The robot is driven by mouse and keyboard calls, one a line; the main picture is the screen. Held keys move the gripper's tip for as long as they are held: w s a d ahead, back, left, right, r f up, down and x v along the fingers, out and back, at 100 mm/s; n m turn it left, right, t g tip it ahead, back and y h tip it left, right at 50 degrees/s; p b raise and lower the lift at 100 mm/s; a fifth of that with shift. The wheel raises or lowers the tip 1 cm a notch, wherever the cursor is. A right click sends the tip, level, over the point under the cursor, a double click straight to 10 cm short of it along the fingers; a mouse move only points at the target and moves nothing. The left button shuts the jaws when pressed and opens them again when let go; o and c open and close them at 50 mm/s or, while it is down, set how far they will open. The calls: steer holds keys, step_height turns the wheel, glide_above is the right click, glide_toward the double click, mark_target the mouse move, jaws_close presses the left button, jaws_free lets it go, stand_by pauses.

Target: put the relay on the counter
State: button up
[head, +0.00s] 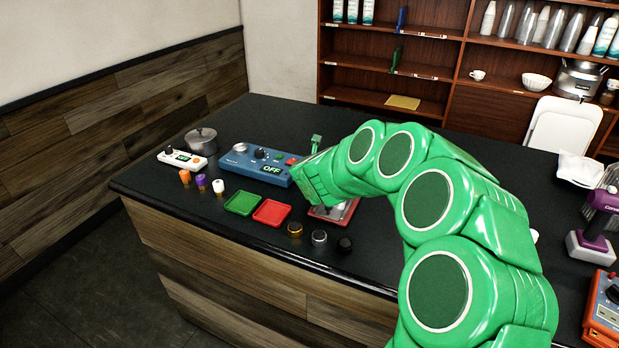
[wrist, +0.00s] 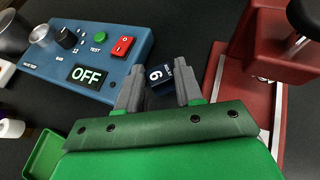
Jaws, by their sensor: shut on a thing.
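The relay (wrist: 159,76) is a small dark blue block with a white "6" and small lettering. In the wrist view my gripper (wrist: 159,86) is shut on it, with one grey finger on each side. The black counter (wrist: 200,25) lies beneath; I cannot tell whether the relay touches it. In the head view my gripper's green housing (head: 318,178) is over the counter (head: 190,233), just right of the blue tester. The relay is hidden there.
A blue tester (wrist: 80,43) with an "OFF" display is left of the relay. A red machine (wrist: 265,50) is close on the right. Green (head: 241,203) and red trays (head: 272,212) and several knobs sit near the front edge. A narrow strip of counter between tester and machine is bare.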

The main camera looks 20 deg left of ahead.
steer(key=shift+w+f, duration=0.1)
steer(key=shift+f, duration=0.1)
steer(key=shift+a+f, duration=0.1)
steer(key=shift+f, duration=1.45)
steer(key=o, duration=1)
steer(key=shift+f, duration=0.1)
steer(key=shift+o, duration=0.2)
steer(key=shift+v, duration=6.05)
